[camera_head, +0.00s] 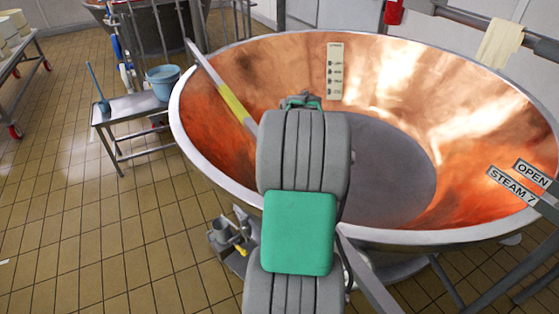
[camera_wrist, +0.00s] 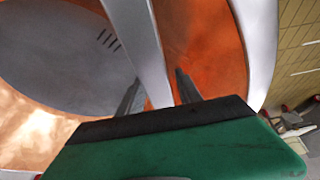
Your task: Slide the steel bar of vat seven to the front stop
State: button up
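The copper vat (camera_head: 480,95) has a wide steel rim and a grey bottom; a sign reading STEAM 7 (camera_head: 513,184) is at its right. The steel bar (camera_head: 208,68) lies slanted across the vat, with a yellow band (camera_head: 232,103) on its upper left part. My arm hides its middle. In the wrist view the bar (camera_wrist: 140,40) runs down between the two fingers of my gripper (camera_wrist: 157,78). The fingers are apart, with copper showing between the bar and the right finger. The left finger is close to the bar; I cannot tell if it touches. I cannot make out the front stop.
A small bench (camera_head: 134,106) with a blue bucket (camera_head: 163,80) stands left of the vat. An OPEN sign (camera_head: 532,173) is at the right. A scale plate (camera_head: 335,70) is on the vat's inner wall. Tiled floor (camera_head: 60,220) at the left is clear.

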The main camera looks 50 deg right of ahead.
jog(key=shift+o, duration=1.4)
jog(key=shift+w+a, duration=0.1)
jog(key=shift+o, duration=0.4)
jog(key=v, duration=0.8)
jog(key=shift+p, duration=0.35)
